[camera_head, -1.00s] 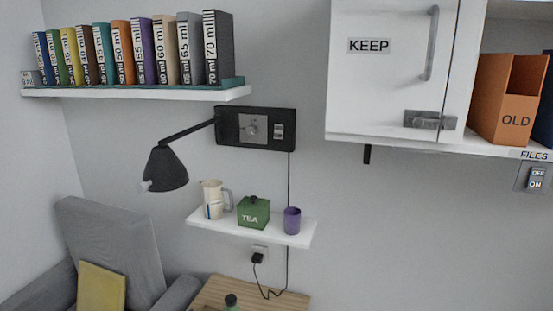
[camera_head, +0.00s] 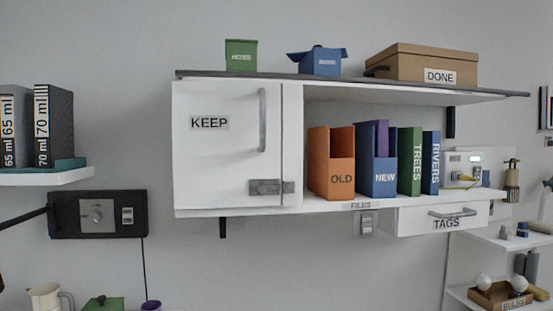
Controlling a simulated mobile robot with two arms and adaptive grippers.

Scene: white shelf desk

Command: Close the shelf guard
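No part in the head view is marked as a shelf guard, so I cannot tell for sure which it is. A long dark strip (camera_head: 400,85) runs along the front edge of the top board of the wall shelf. The wall shelf (camera_head: 480,201) has an open bay with an orange OLD file box (camera_head: 331,178), a blue NEW file box (camera_head: 378,179), a green TREES book (camera_head: 410,160) and a blue RIVERS book (camera_head: 431,163). Left of the bay, the white KEEP door (camera_head: 215,165) is shut, with a grey latch (camera_head: 266,187) at its lower right. Neither gripper is in view.
A green box (camera_head: 241,56), a small blue box (camera_head: 322,62) and a brown DONE box (camera_head: 430,65) stand on top. A TAGS drawer (camera_head: 440,217) hangs below right. A book shelf (camera_head: 45,178) with a teal edge piece (camera_head: 70,163) is at left.

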